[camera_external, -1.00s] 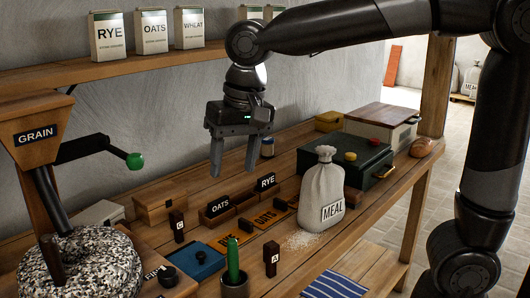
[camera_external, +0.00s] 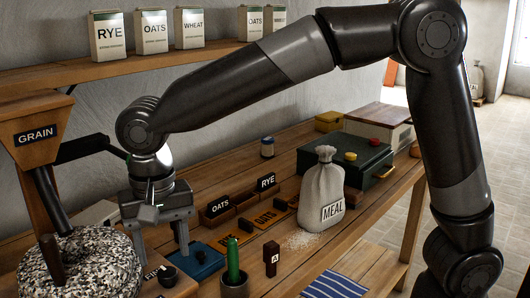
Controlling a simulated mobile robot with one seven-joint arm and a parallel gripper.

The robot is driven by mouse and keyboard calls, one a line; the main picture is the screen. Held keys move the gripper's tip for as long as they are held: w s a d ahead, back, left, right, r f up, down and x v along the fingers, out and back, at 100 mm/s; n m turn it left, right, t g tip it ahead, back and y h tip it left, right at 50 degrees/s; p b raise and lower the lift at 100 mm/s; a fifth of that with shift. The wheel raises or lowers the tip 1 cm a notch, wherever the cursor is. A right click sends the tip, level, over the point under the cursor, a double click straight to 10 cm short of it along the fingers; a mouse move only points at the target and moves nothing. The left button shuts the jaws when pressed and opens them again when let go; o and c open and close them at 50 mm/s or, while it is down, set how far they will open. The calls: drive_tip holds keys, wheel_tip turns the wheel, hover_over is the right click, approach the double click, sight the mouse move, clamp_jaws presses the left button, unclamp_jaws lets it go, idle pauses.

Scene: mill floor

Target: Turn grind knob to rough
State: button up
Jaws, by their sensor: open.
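A small black knob (camera_external: 167,273) sits low beside the millstone (camera_external: 82,264); I take it to be the grind knob. I cannot tell whether a finger touches anything.
A wooden grain hopper (camera_external: 37,134) stands at left.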

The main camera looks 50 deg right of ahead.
sight(167, 271)
drive_tip(key=shift+f, duration=2.15)
drive_tip(key=shift+c, duration=0.2)
drive_tip(key=c, duration=0.9)
